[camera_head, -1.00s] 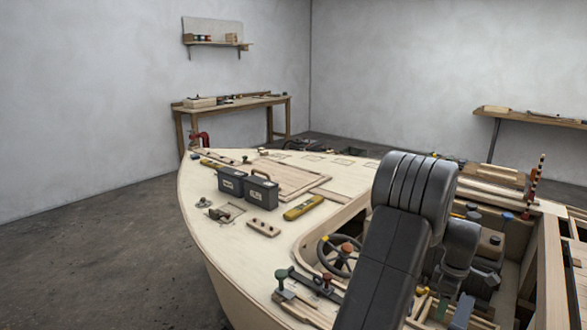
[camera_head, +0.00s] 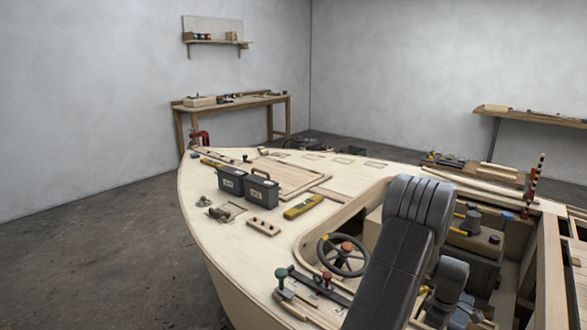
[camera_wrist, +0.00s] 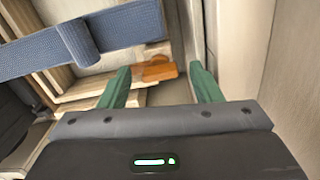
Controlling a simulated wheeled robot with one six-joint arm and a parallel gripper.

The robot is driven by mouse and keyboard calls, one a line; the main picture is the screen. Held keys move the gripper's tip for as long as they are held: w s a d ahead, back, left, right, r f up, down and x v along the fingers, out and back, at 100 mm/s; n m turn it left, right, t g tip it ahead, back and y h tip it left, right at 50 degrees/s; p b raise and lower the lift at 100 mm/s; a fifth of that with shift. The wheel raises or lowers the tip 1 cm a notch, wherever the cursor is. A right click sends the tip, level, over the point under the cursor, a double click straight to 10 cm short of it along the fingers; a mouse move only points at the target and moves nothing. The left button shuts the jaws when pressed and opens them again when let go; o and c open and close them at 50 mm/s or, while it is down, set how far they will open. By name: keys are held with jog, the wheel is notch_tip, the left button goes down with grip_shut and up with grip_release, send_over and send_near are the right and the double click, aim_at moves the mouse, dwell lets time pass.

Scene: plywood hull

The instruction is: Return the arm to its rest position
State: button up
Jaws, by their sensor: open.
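My arm rises from the bottom of the head view in front of the hull's open cockpit, bent at its upper joint. The gripper's fingers cannot be made out in that view. In the wrist view my gripper (camera_wrist: 160,85) shows two green fingers spread apart with nothing held between them. Beyond the fingertips lies an orange-brown block (camera_wrist: 155,69) on a wooden ledge. A blue woven strap (camera_wrist: 120,28) crosses the upper left of the wrist view.
A pale wall panel (camera_wrist: 235,50) runs close beside the right finger.

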jog(key=m+p, duration=0.2)
jog(key=m, duration=0.2)
jog(key=shift+r+m, duration=0.1)
jog(key=shift+m, duration=0.2)
jog(key=m+p, duration=0.2)
jog(key=m, duration=0.1)
jog(key=shift+m+p, duration=0.3)
jog(key=shift+m, duration=0.1)
jog(key=m+p, duration=0.4)
jog(key=shift+r+m, duration=0.15)
jog(key=shift+m, duration=0.15)
jog(key=m+p, duration=0.3)
jog(key=shift+f+p, duration=0.2)
jog(key=shift+p, duration=0.15)
